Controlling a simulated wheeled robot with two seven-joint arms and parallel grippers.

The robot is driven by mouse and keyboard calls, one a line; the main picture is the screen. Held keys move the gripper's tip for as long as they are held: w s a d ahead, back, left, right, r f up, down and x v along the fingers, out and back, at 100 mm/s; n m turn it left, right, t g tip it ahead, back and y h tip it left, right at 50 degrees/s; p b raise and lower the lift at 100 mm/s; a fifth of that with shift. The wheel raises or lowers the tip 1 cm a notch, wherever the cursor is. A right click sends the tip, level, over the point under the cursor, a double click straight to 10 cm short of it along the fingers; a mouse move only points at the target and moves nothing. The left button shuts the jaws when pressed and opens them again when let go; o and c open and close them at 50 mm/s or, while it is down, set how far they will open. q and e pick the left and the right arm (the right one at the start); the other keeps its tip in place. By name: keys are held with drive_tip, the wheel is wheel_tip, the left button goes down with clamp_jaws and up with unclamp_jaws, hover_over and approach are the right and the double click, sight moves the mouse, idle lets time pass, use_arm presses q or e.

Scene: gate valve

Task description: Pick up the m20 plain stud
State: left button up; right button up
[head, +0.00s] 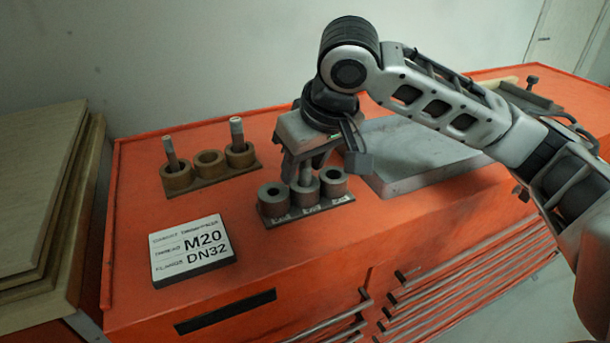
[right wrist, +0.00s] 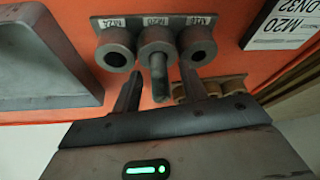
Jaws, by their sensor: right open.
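The M20 plain stud (head: 305,174) is a grey rod standing upright in the middle cup of a small grey rack (head: 303,208). In the right wrist view the stud (right wrist: 159,82) rises from the cup labelled M20, and the two outer cups look empty. My right gripper (head: 303,166) is open above the rack. Its fingers (right wrist: 160,74) are on either side of the stud with visible gaps; whether either finger touches it is not clear. The stud's top is partly hidden by the gripper in the head view. My left gripper is not in view.
A brown rack (head: 210,171) with three cups stands behind on the left, rods in its outer cups. A sign (head: 192,250) reading M20 and DN32 lies in front. A grey tray (head: 415,160) is right of the stud rack. All rest on an orange cabinet (head: 135,270).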

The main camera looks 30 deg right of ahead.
clamp_jaws()
drive_tip(key=shift+r, duration=0.15)
